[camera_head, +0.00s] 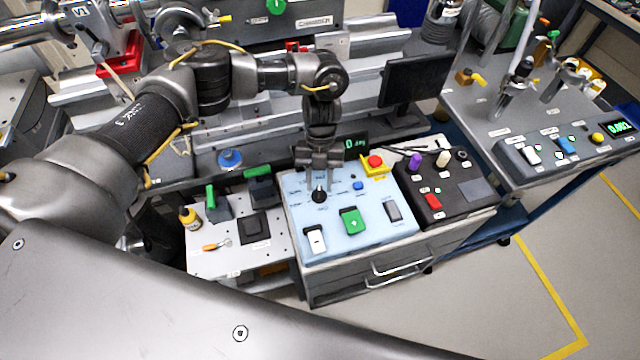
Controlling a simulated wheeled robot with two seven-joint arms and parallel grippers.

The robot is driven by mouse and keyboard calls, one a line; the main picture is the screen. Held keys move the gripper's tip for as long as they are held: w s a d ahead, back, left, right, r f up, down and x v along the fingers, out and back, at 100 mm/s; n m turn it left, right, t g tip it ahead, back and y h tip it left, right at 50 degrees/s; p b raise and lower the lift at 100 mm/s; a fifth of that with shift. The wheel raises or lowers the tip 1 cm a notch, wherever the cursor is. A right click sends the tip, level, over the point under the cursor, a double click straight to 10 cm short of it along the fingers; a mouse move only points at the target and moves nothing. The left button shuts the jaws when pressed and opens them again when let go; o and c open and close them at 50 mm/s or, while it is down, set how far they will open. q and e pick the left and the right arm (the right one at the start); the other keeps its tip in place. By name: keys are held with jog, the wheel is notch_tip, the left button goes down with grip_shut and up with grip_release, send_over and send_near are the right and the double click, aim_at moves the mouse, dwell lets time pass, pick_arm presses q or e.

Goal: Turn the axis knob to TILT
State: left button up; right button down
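The axis knob (319,196) is a small black rotary knob on a light blue control panel (375,228), with small labels around it that are too small to read. My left gripper (319,183) points down directly over the knob, its fingers on either side of or just above it. I cannot tell whether the fingers touch the knob or how far apart they are. The knob's top is partly hidden by the fingers, so its pointer direction is unclear. My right gripper is not in view.
The blue panel also carries a white switch (316,239), a green switch (352,221), a blue button (358,186) and a red emergency button (375,162). A black control box (462,203) adjoins on the right. A dark monitor (416,80) stands behind.

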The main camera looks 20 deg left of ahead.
pick_arm(q)
jog(key=b+v, duration=0.2)
jog(key=v, duration=0.7)
jog(key=shift+w+r, duration=0.15)
jog(key=shift+r, duration=0.1)
